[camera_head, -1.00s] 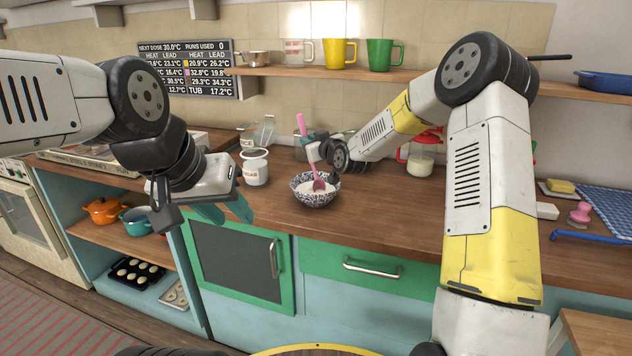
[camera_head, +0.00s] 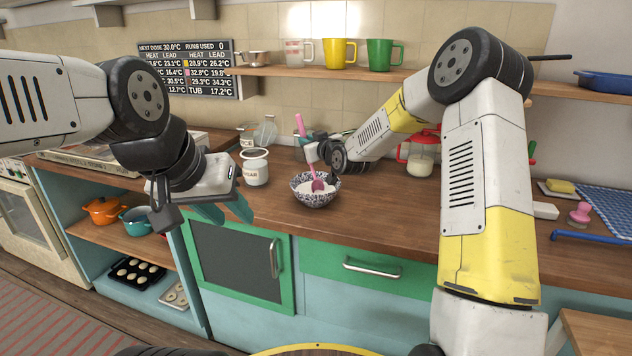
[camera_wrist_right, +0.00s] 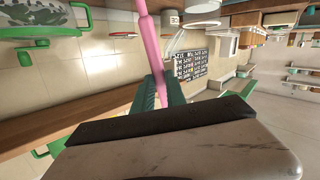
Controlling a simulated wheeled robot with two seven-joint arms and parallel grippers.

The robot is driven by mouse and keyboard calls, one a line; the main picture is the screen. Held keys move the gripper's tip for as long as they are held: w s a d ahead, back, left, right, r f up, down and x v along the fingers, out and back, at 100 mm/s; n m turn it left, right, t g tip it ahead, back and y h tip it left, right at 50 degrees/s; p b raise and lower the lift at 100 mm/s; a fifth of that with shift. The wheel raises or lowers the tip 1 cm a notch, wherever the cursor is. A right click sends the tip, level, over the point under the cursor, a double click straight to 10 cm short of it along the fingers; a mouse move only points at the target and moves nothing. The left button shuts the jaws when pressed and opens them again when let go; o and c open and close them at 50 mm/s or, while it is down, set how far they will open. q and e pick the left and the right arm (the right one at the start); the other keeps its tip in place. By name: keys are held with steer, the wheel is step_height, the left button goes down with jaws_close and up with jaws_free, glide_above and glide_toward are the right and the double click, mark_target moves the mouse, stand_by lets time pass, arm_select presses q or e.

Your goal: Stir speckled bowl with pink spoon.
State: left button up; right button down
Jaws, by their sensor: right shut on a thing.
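The speckled blue-and-white bowl (camera_head: 315,200) stands upright on the wooden counter with white contents. The pink spoon (camera_head: 299,124) is steeply tilted, its head down in the bowl's contents and its handle end rising above my right gripper (camera_head: 311,157). In the right wrist view the spoon's pink handle (camera_wrist_right: 151,45) runs between the teal fingers of my right gripper (camera_wrist_right: 163,92), which is shut on it. The bowl is not clearly visible there. My left gripper (camera_head: 226,211) is empty, its teal fingers apart, in front of the counter edge to the left of the bowl.
A glass jug with a red top (camera_head: 417,160) stands behind my right arm. Yellow (camera_head: 340,53) and green (camera_head: 384,54) mugs sit on the shelf above.

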step_height(320, 180, up, 9)
steer(key=shift+a, duration=0.2)
stand_by(0.6)
steer(key=shift+r, duration=0.1)
stand_by(0.8)
